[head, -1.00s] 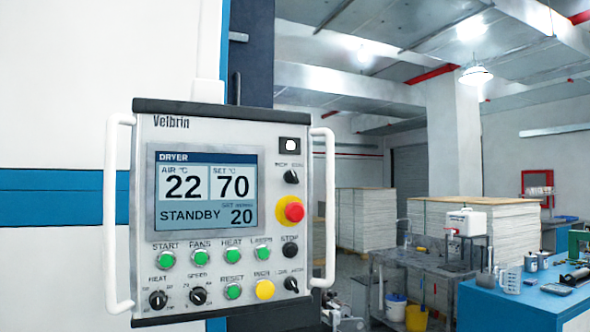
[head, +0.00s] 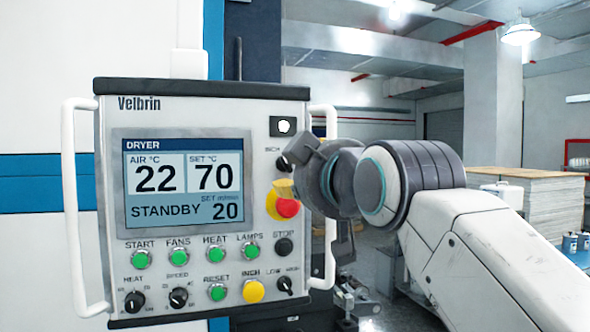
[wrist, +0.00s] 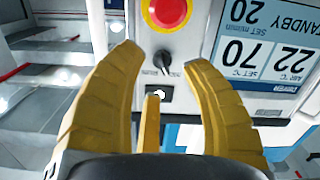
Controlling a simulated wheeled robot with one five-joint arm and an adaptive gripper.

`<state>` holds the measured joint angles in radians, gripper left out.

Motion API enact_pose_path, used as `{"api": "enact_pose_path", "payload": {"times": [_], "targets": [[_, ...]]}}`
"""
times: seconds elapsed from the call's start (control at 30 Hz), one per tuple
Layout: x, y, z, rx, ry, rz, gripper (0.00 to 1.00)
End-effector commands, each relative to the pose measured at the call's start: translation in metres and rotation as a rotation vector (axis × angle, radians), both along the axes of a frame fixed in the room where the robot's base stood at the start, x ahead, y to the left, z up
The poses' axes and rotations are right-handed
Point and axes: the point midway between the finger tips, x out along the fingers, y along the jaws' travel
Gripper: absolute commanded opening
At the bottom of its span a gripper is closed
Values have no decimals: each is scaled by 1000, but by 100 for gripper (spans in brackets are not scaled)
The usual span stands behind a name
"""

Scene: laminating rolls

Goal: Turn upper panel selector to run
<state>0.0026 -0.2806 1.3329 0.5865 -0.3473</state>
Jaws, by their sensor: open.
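The upper panel selector (head: 282,163) is a small black knob near the panel's top right, partly behind my gripper in the head view. "INCH" can be read above its left side; the rest of its label is hidden. The wrist view shows the panel upside down, with the selector (wrist: 163,63) between my yellow fingers. Its pale mark points roughly toward the panel's top; its exact setting is too small to tell. My gripper (wrist: 164,56) is open in front of the panel, its fingertips on either side of the knob. I cannot tell whether they touch it.
A red emergency stop button (head: 289,207) sits just below the selector. The screen (head: 184,182) reads STANDBY. Buttons and lower selectors fill the panel's bottom. White handles (head: 75,200) stick out at both sides.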

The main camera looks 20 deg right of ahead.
Motion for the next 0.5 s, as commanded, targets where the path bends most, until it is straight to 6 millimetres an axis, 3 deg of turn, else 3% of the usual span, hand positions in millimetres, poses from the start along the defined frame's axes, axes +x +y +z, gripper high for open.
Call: {"api": "enact_pose_path", "payload": {"times": [0.13,0.5], "targets": [[1,0,15,-117,-63,4,42],[21,0,20,-177,-65,6,42]]}}
